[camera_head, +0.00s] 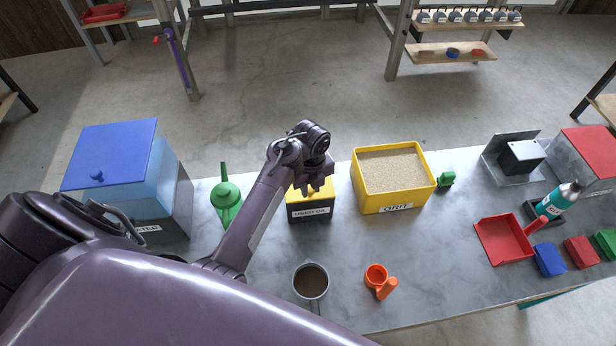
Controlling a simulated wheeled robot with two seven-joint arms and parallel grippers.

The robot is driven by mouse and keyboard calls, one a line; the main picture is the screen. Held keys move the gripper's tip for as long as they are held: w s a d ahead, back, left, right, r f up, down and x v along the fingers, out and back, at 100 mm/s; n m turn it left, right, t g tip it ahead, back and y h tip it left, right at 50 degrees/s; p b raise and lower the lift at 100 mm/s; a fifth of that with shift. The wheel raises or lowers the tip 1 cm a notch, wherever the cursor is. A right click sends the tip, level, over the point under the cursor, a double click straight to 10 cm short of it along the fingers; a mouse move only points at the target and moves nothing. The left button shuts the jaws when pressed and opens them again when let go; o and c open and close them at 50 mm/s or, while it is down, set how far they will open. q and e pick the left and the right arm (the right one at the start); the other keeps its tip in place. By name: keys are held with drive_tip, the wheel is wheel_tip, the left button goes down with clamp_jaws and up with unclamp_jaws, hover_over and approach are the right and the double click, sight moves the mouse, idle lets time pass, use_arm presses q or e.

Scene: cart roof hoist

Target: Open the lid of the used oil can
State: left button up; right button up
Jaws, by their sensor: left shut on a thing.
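The used oil can (310,212) is a dark box with a white "USED OIL" label, standing on the grey bench left of the yellow grit box. Its yellow lid (297,194) shows at the top, partly hidden by my left gripper. My left gripper (316,188) reaches down over the can from behind and is shut at the lid. The exact grip point is hidden by the fingers. The lid appears to lie on the can, but I cannot tell whether it is slightly raised. My right gripper is out of view.
The yellow grit box (361,193) is close on the right. A pot of dark liquid (311,281) and an orange cup (377,276) stand in front.

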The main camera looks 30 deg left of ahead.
use_arm(q)
drive_tip(key=shift+o, duration=0.2)
drive_tip(key=shift+w+a+r+p, duration=0.15)
drive_tip(key=shift+r+p, duration=0.15)
drive_tip(key=shift+r, duration=0.2)
drive_tip(key=shift+w+r+p, duration=0.15)
drive_tip(key=shift+r+p, duration=0.1)
drive_tip(key=shift+r, duration=0.2)
drive_tip(key=shift+w+a+r, duration=0.2)
drive_tip(key=shift+w+r, duration=0.05)
drive_tip(key=shift+r, duration=0.5)
drive_tip(key=shift+w+a+r, duration=0.3)
drive_tip(key=shift+w+r, duration=0.1)
drive_tip(key=shift+r, duration=0.35)
drive_tip(key=shift+w+a+r, duration=0.3)
drive_tip(key=shift+w+r, duration=0.1)
drive_tip(key=shift+r, duration=0.35)
drive_tip(key=shift+o, duration=0.2)
drive_tip(key=shift+w+a+r, duration=0.45)
drive_tip(key=shift+w+r, duration=0.15)
drive_tip(key=shift+r, duration=0.05)
drive_tip(key=shift+w+a+r, duration=0.35)
drive_tip(key=shift+w+r, duration=0.05)
drive_tip(key=shift+w, duration=0.1)
